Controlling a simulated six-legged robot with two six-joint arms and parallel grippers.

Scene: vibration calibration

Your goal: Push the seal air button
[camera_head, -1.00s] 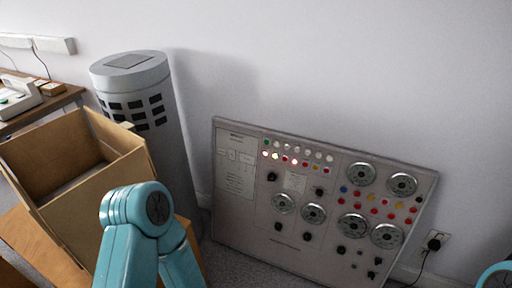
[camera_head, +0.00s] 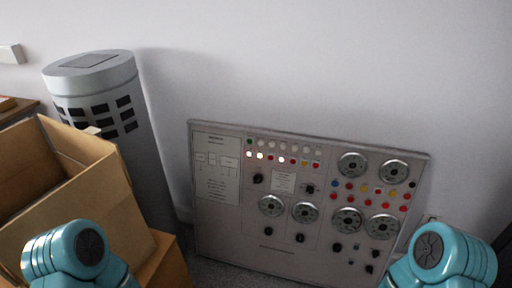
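The control panel (camera_head: 225,235) is a grey board leaning against the wall, with rows of coloured buttons and lamps, round gauges and black knobs. Several lamps in the upper left rows are lit. A group of red, yellow and blue buttons (camera_head: 375,196) sits between the upper and lower right gauges. The button labels are too small to read, so I cannot tell which one is the seal air button. My left and right arms show only as teal joints at the bottom left and bottom right. Neither gripper is in view.
An open cardboard box (camera_head: 110,185) stands at the left on a wooden surface. A grey cylinder (camera_head: 140,150) with dark vents stands behind it. The carpet shows in front of the panel.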

